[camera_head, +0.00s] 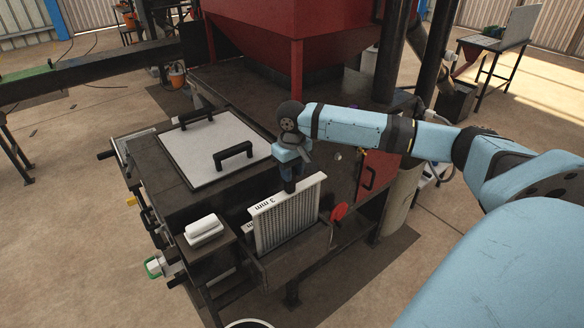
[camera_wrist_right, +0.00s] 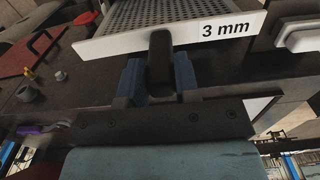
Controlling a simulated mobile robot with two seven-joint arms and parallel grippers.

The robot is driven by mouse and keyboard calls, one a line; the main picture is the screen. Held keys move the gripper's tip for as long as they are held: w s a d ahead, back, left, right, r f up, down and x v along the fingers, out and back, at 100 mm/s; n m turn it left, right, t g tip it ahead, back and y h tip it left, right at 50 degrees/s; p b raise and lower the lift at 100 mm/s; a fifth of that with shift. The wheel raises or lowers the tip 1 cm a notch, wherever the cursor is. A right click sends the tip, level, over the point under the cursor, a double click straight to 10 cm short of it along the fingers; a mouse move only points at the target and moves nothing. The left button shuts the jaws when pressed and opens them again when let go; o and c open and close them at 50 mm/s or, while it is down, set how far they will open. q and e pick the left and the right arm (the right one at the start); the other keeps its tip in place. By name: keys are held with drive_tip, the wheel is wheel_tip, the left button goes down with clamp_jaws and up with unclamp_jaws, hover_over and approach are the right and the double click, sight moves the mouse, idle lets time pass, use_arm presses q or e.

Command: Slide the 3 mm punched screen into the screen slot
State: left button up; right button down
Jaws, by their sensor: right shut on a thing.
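The 3 mm punched screen (camera_head: 288,219) is a white-framed perforated panel, standing upright at the near right side of the dark press. My right gripper (camera_head: 289,184) is above its top edge. In the right wrist view, the gripper (camera_wrist_right: 158,82) is shut on the screen's black handle, and the white rim labelled "3 mm" (camera_wrist_right: 222,27) shows just beyond. The screen's lower edge is at a dark rack (camera_head: 282,268); I cannot tell whether it is seated or raised there. Another white labelled edge (camera_head: 249,228) shows partly behind it. I cannot make out the screen slot. My left gripper is not in view.
A light lid (camera_head: 213,150) with two black handles lies on the press. A white block (camera_head: 204,229) sits on a small shelf left of the screen. A red disc (camera_head: 339,212) is close at the screen's right. A red hopper (camera_head: 275,40) rises behind.

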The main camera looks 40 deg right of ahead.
drive_tip(key=shift+r, duration=1.95)
drive_tip(key=c, duration=1.7)
unclamp_jaws()
clamp_jaws()
